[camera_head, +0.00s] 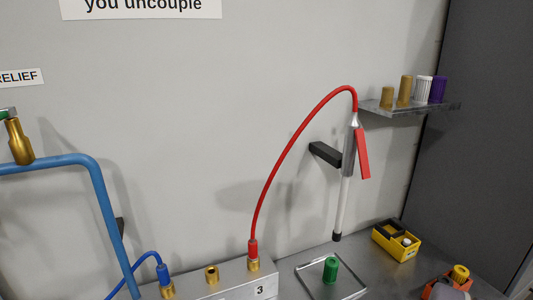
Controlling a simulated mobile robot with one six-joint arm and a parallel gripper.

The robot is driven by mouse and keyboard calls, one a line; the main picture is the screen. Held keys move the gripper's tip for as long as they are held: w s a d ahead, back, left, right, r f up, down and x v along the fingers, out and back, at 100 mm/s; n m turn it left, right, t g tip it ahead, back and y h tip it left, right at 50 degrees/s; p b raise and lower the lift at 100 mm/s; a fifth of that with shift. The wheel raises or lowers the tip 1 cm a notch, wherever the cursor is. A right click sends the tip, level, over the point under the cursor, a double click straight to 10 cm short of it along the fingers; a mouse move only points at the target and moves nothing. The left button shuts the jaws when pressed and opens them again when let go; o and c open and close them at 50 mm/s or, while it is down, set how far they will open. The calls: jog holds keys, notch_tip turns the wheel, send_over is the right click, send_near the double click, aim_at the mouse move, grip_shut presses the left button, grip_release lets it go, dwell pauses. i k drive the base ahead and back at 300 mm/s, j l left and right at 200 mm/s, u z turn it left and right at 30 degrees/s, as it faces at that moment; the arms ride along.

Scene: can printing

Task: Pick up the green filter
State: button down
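The green filter (330,270) is a small upright green cylinder in the lower middle of the head view. It stands in a shallow metal tray (309,266) on the grey bench. Nothing covers it from this viewpoint. My gripper is not in view, so its position relative to the filter and its opening do not show.
Left of the tray is a metal block (237,283) with brass fittings; a red hose (280,164) rises to a hanging wand (343,200). A yellow box (397,244) and orange item (445,288) lie right. A wall shelf (395,108) holds several caps.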

aim_at(331, 263)
jog(key=l+u, duration=0.7)
jog(key=i+j, duration=0.05)
jog(key=j, duration=0.05)
